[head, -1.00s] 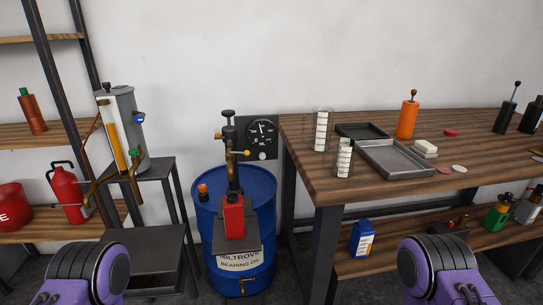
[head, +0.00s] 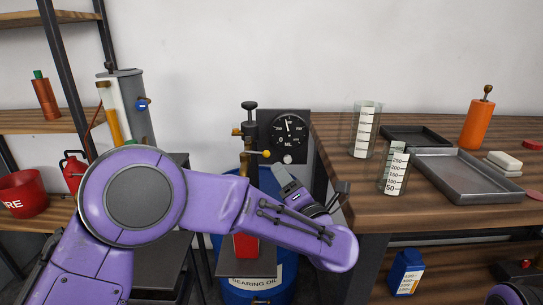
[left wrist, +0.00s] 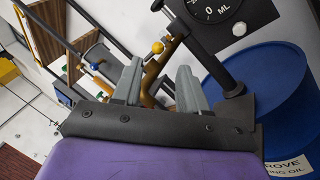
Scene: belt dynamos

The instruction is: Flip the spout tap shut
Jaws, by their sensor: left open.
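The spout tap shows as a small yellow ball knob (head: 266,154) on the brass part of the oil pump (head: 249,140), above the blue drum (head: 228,255). In the left wrist view the yellow knob (left wrist: 157,47) sits on a brass pipe, between and beyond the fingertips. My left gripper (head: 281,173) is just below and right of the knob, in front of the dial. It also shows in the left wrist view (left wrist: 160,75), its fingers apart with nothing clamped between them. My left arm hides part of the drum. My right gripper is out of view.
A dial marked ML (head: 287,133) is mounted right behind the pump. A red block (head: 245,247) is on the drum's front shelf. The wooden table (head: 430,213) at right holds measuring cylinders (head: 366,130) and a grey tray (head: 468,176). A grey cylinder apparatus (head: 127,95) stands at left.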

